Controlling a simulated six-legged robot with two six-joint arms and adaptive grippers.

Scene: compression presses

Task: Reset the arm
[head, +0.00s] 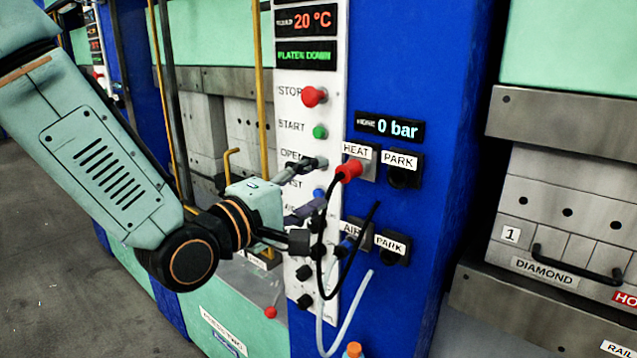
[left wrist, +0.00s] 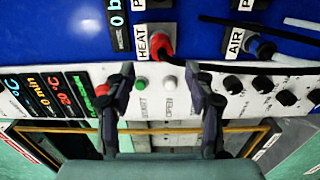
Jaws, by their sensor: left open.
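My left arm comes in from the left in the head view. Its gripper (head: 308,202) is open and empty in front of the white control panel (head: 297,110) on the blue press column. In the left wrist view its two fingers (left wrist: 158,82) stand apart, with the green START button (left wrist: 142,83) and the pale OPEN button (left wrist: 170,82) showing between them. I cannot tell whether a fingertip touches the panel. The red HEAT plug (head: 350,171) sits in its socket just right of the gripper. My right gripper is not in view.
A red STOP button (head: 314,96) is above the gripper. Black and pale hoses (head: 352,312) hang close to its right, by the AIR socket and black PARK sockets (head: 404,170). A second press with a DIAMOND drawer (head: 545,271) stands right. Open floor (head: 60,250) lies left.

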